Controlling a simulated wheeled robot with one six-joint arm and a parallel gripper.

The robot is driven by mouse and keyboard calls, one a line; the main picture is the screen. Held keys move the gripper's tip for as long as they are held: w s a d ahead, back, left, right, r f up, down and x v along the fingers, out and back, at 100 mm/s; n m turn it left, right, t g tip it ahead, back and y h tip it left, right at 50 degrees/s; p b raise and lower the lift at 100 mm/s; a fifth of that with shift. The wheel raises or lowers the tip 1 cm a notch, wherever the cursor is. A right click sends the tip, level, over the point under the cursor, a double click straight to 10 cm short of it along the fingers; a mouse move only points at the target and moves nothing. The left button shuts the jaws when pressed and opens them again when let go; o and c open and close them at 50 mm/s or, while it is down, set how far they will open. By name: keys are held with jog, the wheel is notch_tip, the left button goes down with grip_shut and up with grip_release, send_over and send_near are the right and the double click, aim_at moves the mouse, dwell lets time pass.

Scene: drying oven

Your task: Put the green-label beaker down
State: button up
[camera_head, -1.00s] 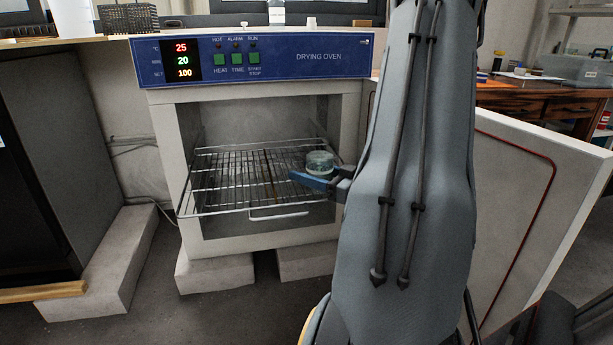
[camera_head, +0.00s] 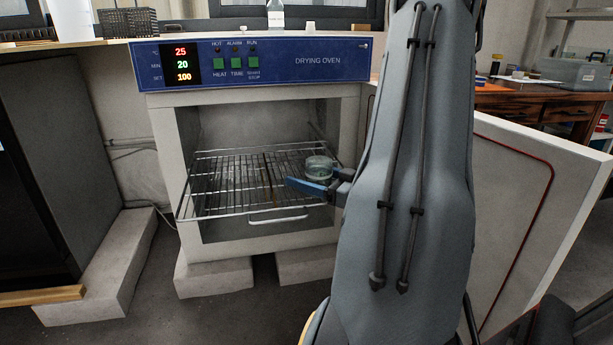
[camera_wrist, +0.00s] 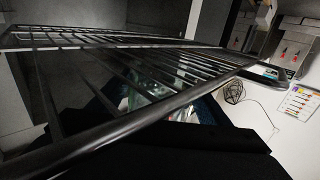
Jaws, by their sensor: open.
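The beaker (camera_head: 319,168), a small clear glass with a greenish tint, appears to stand upright on the right part of the oven's wire rack (camera_head: 215,192). Its label cannot be made out. My gripper (camera_head: 308,187) has blue fingers and is open, just in front of the beaker and low against it in the head view. Whether a finger still touches the glass cannot be told. In the wrist view the rack (camera_wrist: 115,125) crosses the picture at a slant, and the beaker cannot be clearly made out.
The drying oven (camera_head: 255,62) is open, with its door (camera_head: 540,190) swung out to the right behind my arm. The rack sticks out of the chamber, and its left and middle parts are bare. The oven's side walls stand close around the rack.

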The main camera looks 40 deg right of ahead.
aim_at(330, 182)
jog(key=p+v, duration=0.1)
jog(key=v, duration=0.6)
jog(key=shift+s, duration=0.15)
jog(key=shift+p, duration=0.3)
